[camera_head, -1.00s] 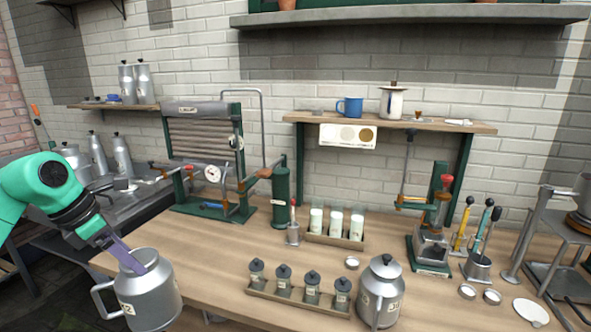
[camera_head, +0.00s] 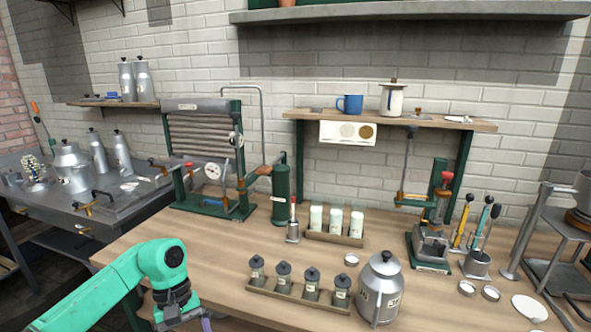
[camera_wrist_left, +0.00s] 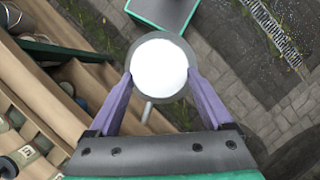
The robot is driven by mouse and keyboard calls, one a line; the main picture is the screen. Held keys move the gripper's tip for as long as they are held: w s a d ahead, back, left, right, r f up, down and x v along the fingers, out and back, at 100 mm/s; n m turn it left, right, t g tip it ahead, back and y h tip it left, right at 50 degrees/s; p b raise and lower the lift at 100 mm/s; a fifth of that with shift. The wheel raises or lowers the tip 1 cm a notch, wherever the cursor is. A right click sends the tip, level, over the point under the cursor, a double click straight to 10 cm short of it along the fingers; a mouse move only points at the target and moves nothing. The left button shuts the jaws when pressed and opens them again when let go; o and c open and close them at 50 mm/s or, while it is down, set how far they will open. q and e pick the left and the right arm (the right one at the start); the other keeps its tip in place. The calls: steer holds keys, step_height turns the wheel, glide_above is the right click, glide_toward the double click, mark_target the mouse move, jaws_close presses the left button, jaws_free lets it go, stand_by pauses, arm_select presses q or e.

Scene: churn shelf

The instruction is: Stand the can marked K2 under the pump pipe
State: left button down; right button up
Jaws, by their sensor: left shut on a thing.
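My left gripper (camera_wrist_left: 160,77) is shut on a round grey can (camera_wrist_left: 160,36). The wrist view looks down into it, with a bright white surface inside and one purple finger on each side. Its label is hidden now; about a second ago its side showed a mark ending in 2. In the head view the can is below the frame, and only my left wrist and a bit of purple finger show at the bottom edge. A bent grey pipe (camera_head: 262,120) rises behind the slatted frame, near a green cylinder (camera_head: 280,195) on the bench. My right gripper is not in view.
The wooden bench (camera_head: 190,245) has a bare stretch at its left front. A rack of small dark-lidded jars (camera_head: 298,292) and a lidded grey can (camera_head: 380,292) stand near the front. White bottles (camera_head: 336,220) stand behind. A metal sink counter (camera_head: 100,215) is at left.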

arm_select(q)
steer(key=s+d+f+m+y, duration=0.1)
steer(key=s+m, duration=0.1)
steer(key=s+d+f+m, duration=0.1)
steer(key=f+m, duration=0.1)
steer(key=s+d+f+m+y, duration=0.1)
steer(key=s+m, duration=0.1)
steer(key=shift+s+d+f+m+g+y, duration=0.3)
steer(key=shift+s+d, duration=0.05)
